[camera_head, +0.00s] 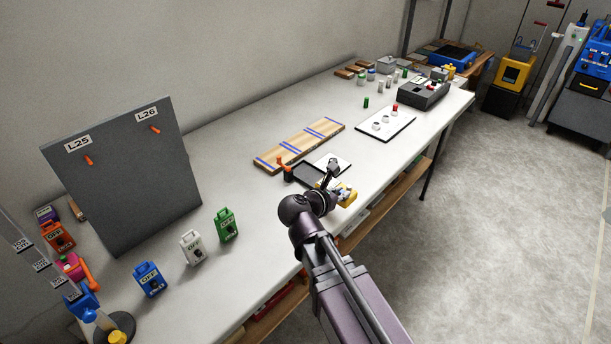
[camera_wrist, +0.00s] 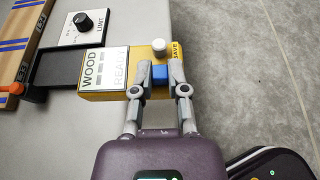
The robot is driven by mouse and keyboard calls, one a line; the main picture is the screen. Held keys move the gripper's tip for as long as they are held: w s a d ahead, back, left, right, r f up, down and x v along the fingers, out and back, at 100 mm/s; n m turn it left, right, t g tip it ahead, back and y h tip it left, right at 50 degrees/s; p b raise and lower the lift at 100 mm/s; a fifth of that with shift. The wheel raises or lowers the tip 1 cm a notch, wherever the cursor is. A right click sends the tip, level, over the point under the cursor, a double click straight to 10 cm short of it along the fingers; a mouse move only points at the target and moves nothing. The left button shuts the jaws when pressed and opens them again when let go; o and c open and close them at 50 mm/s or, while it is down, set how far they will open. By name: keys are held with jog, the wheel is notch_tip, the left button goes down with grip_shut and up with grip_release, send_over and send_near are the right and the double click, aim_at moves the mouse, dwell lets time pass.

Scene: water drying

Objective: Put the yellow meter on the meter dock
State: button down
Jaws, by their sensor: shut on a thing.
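The yellow meter (camera_wrist: 104,94) has a WOOD label plate, a white knob and a blue block on its top; it also shows in the head view (camera_head: 348,197). My gripper (camera_wrist: 161,73) is shut on the meter, with one finger on each side of the blue block; in the head view it is small and partly hidden (camera_head: 335,188). A dark shallow tray (camera_wrist: 58,68), which looks like the meter dock, lies left of the meter; it also shows in the head view (camera_head: 308,174). The meter's left edge borders the tray's right end in the wrist view. I cannot tell the height between them.
A white LIMIT panel with a black dial (camera_wrist: 82,23) stands beside the tray. An orange-tipped clamp (camera_wrist: 14,88) and a blue-striped wooden board (camera_head: 300,145) are close by on the left. The white table's (camera_head: 235,180) front edge runs near the meter, with open floor beyond.

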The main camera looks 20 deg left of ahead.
jog(key=b, duration=0.2)
send_over(313, 183)
jog(key=shift+f, duration=0.75)
jog(key=shift+f+b, duration=1.5)
jog(key=shift+f, duration=0.25)
jog(key=shift+f, duration=0.2)
jog(key=c, duration=0.6)
grip_release()
jog(key=shift+c, duration=0.2)
jog(key=shift+r, duration=0.2)
